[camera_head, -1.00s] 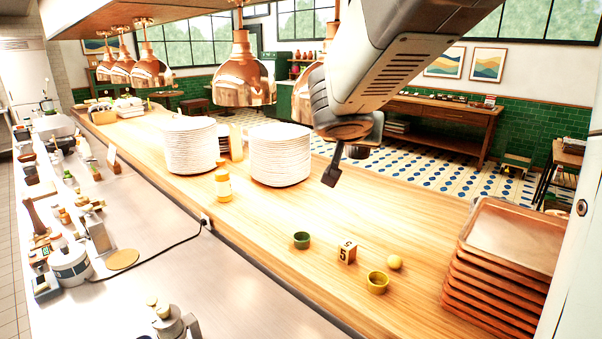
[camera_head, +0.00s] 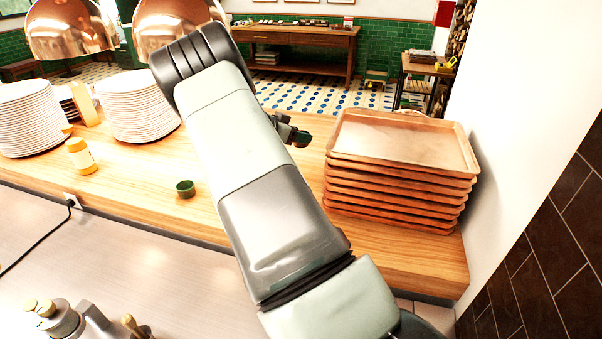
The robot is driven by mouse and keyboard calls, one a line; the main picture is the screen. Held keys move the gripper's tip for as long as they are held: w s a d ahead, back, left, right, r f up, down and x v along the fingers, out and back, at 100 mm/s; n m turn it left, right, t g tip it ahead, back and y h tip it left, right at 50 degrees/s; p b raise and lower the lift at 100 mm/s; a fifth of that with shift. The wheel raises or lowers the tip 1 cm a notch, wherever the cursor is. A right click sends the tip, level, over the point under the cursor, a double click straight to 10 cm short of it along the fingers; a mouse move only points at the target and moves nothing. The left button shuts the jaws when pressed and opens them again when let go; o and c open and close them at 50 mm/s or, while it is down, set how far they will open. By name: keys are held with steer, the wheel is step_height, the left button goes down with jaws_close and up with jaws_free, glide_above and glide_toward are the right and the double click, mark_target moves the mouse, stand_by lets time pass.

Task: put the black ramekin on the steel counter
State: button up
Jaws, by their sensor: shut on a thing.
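My gripper (camera_head: 292,131) shows small and dark beyond my forearm, above the far edge of the wooden pass and left of the tray stack. It is shut on a small dark thing, which looks like the black ramekin (camera_head: 301,138); its shape is hard to make out at this size. No other black ramekin shows. The steel counter (camera_head: 150,260) fills the lower left, lower than the wooden pass. A dark green ramekin (camera_head: 185,188) stands upright on the pass, left of my arm.
A tall stack of copper-coloured trays (camera_head: 335,170) stands on the wooden pass (camera_head: 400,258) at the right.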

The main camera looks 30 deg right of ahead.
steer(key=shift+d+f, duration=0.3)
steer(key=shift+f, duration=0.15)
step_height(320, 180, down, 10)
steer(key=shift+r, duration=0.25)
steer(key=shift+f, duration=0.25)
steer(key=o, duration=1)
steer(key=shift+o, duration=0.2)
steer(key=shift+a, duration=0.1)
